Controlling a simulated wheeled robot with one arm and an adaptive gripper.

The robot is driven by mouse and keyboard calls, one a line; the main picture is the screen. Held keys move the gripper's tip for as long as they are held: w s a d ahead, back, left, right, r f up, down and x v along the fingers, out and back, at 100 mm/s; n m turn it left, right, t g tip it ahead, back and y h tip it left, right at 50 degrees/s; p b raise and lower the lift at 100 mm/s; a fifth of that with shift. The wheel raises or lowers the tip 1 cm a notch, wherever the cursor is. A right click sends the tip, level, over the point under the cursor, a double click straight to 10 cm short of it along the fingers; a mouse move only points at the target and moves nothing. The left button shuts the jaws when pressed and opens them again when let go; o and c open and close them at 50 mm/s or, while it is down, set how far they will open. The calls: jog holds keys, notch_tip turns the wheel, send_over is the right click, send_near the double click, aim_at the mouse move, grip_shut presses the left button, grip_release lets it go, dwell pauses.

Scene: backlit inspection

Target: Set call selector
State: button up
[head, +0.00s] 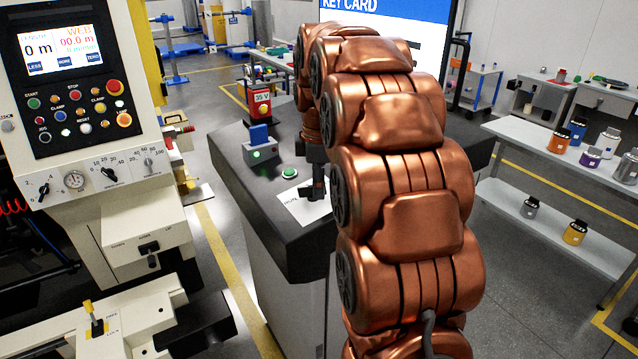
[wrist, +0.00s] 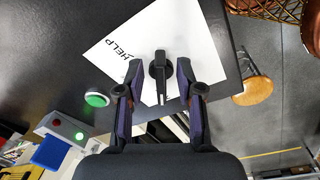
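The call selector, a black rotary knob (wrist: 160,70), stands on a white card (wrist: 205,55) printed "HELP" in the wrist view. Its long bar runs nearly up and down in that picture. My gripper (wrist: 159,66) is open, with one finger on each side of the knob and a visible white gap on both sides. In the head view my gripper (head: 317,182) points down over the card (head: 303,208) on the dark counter, and I cannot make out the knob there.
A green button (wrist: 97,99) sits beside the card on the counter (head: 255,190). A box with lit indicators (wrist: 66,128) and a blue top is farther along. A machine panel (head: 75,70) stands at left, shelves with jars (head: 560,165) at right.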

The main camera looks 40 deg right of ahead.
jog(key=shift+f, duration=0.5)
jog(key=shift+c, duration=0.2)
grip_shut()
